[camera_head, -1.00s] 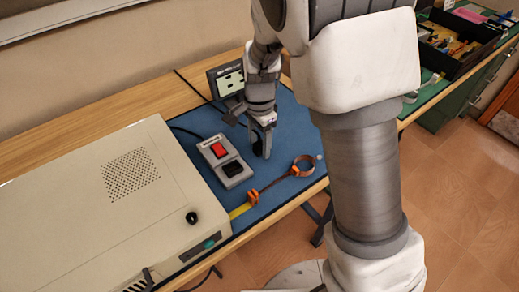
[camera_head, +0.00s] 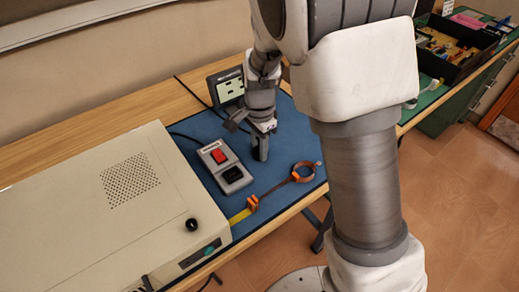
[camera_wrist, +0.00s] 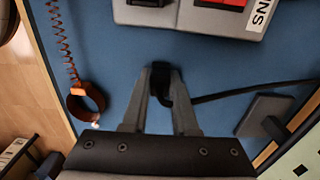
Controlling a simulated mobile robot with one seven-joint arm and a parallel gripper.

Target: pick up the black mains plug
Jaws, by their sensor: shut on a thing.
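The black mains plug (camera_wrist: 161,86) sits between the fingertips of my gripper (camera_wrist: 161,76) in the wrist view, and its black cord runs off to the right. My gripper is shut on the plug, low over the blue mat (camera_wrist: 110,25). In the head view my gripper (camera_head: 260,154) points down at the mat, right of the grey switch box. There the plug is mostly hidden by the fingers, and I cannot tell whether it touches the mat.
A grey box (camera_head: 209,148) with a red switch lies left of my gripper. A brown wrist strap (camera_head: 305,172) with a coiled cord lies in front. A large beige case (camera_head: 80,190) fills the left.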

